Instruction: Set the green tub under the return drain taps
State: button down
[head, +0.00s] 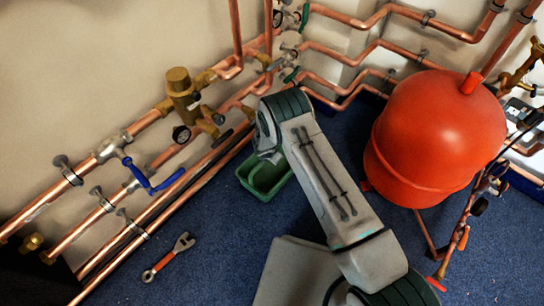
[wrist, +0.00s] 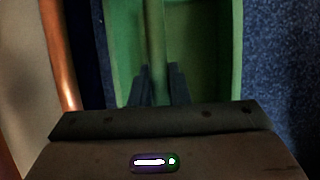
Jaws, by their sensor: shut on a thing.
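The green tub (head: 262,197) is at or just above the blue floor beside the wall pipes, partly hidden by my arm. In the wrist view, the tub (wrist: 210,50) fills the upper middle, with an upright green strip between my fingers. My gripper (wrist: 158,78) is shut on that strip of the tub; the head view hides the fingers behind my arm. Small taps with green handles (head: 290,75) sit on the pipes above and behind the tub. I cannot tell which taps are the return drain taps.
Copper pipes (head: 150,225) run low along the wall left of the tub. A valve with blue levers (head: 140,176) juts out from them. A wrench (head: 168,257) lies on the floor. A large red tank (head: 437,135) stands at right. Floor between wrench and tub is clear.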

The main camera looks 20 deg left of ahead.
jog(key=shift+r, duration=0.1)
jog(key=shift+f, duration=0.2)
jog(key=c, duration=1.4)
grip_release()
jog(key=shift+r, duration=0.15)
jog(key=shift+r, duration=0.15)
jog(key=p+v, duration=0.2)
jog(key=v, duration=0.9)
jog(key=shift+s+r+p, duration=0.25)
jog(key=shift+r+p, duration=0.05)
